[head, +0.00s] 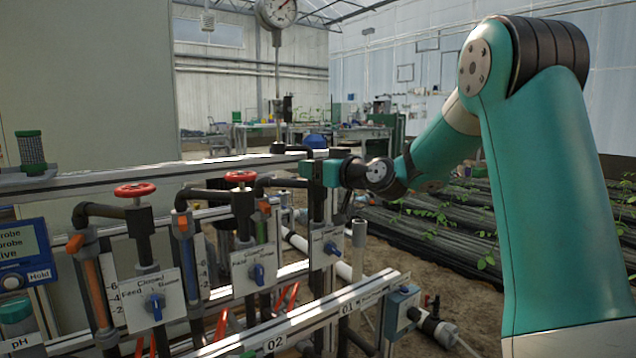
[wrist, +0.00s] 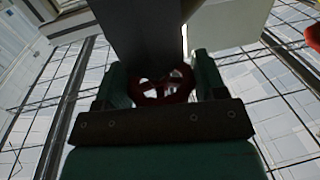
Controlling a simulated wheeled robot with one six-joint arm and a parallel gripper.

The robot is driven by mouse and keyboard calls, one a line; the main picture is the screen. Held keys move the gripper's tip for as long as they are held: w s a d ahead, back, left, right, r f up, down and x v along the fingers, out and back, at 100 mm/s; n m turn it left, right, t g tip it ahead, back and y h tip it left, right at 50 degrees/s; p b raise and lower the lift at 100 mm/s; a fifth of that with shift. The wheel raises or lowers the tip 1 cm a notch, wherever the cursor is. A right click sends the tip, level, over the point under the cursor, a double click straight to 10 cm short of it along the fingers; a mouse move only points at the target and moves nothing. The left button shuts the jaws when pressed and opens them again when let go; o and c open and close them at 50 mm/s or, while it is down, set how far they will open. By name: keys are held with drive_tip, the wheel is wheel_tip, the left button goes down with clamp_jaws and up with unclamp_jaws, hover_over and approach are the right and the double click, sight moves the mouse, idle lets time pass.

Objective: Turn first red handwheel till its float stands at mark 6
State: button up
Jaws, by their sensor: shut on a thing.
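In the head view my gripper (head: 312,172) is at the right-hand valve of the row, above the rail end marked 01. It hides that valve's handwheel there. In the wrist view a dark red handwheel (wrist: 163,90) lies between the two fingers of my gripper (wrist: 163,84), which is shut on it. A dark block covers part of the wheel.
Two more red handwheels, a middle one (head: 240,176) and a left one (head: 134,190), stand along the skid. White plates with blue knobs (head: 258,274) hang below the valves. A blue meter (head: 22,250) is at far left. Plant beds (head: 440,225) lie right.

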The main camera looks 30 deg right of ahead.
drive_tip(key=shift+d+f+n+g+y+b, duration=0.1)
drive_tip(key=shift+f+n+g+y+b, duration=0.05)
drive_tip(key=shift+n+y+b, duration=0.35)
drive_tip(key=shift+f+n+g+y+b, duration=0.15)
drive_tip(key=shift+n+y+b, duration=0.25)
drive_tip(key=shift+y, duration=0.3)
drive_tip(key=shift+r+n+g+y+b, duration=0.25)
drive_tip(key=shift+n+y+b, duration=0.2)
drive_tip(key=shift+y, duration=0.25)
drive_tip(key=shift+n+g+y, duration=0.25)
drive_tip(key=shift+y, duration=0.15)
drive_tip(key=o, duration=0.9)
